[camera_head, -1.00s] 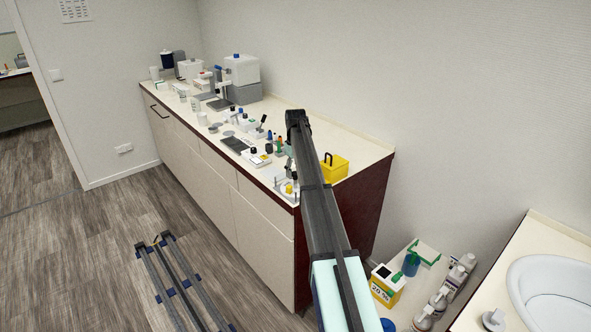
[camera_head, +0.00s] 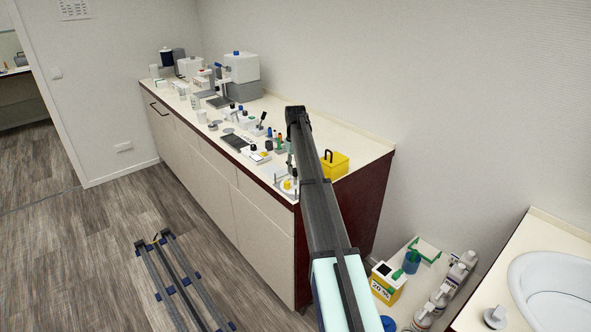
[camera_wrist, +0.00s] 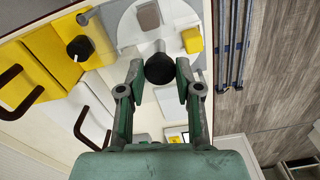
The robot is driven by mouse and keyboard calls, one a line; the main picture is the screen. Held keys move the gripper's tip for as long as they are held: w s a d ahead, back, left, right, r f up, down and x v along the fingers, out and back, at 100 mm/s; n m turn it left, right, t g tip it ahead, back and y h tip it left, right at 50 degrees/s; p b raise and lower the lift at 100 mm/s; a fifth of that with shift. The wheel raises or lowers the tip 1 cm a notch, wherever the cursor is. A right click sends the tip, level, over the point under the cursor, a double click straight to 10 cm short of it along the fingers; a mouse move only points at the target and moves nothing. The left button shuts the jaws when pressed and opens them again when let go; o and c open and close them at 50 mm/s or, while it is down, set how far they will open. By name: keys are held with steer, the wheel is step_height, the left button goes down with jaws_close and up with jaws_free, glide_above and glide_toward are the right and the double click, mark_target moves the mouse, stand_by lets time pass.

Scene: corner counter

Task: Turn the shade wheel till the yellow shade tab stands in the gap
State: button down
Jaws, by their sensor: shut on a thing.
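The shade wheel (camera_wrist: 130,28) is a pale round disc at the top of the wrist view, with a black knob (camera_wrist: 160,70) near its lower edge. The yellow shade tab (camera_wrist: 192,40) stands at the right of the disc, and a grey-brown tab (camera_wrist: 148,15) stands near the top. My gripper (camera_wrist: 160,75) has its two fingers on either side of the knob and is shut on it. In the head view the yellow tab (camera_head: 287,185) is small at the counter's near end. My arm hides the gripper there. I cannot make out the gap clearly.
A yellow box (camera_head: 334,165) with a dark handle stands just right of my arm. In the wrist view a yellow piece with a black knob (camera_wrist: 80,48) lies left of the wheel. Several small devices fill the counter behind. The counter's front edge is close to the wheel.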

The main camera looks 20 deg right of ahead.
steer(key=shift+m, duration=0.3)
steer(key=c, duration=0.8)
jaws_free()
step_height(320, 180, up, 12)
steer(key=shift+s+f, duration=0.1)
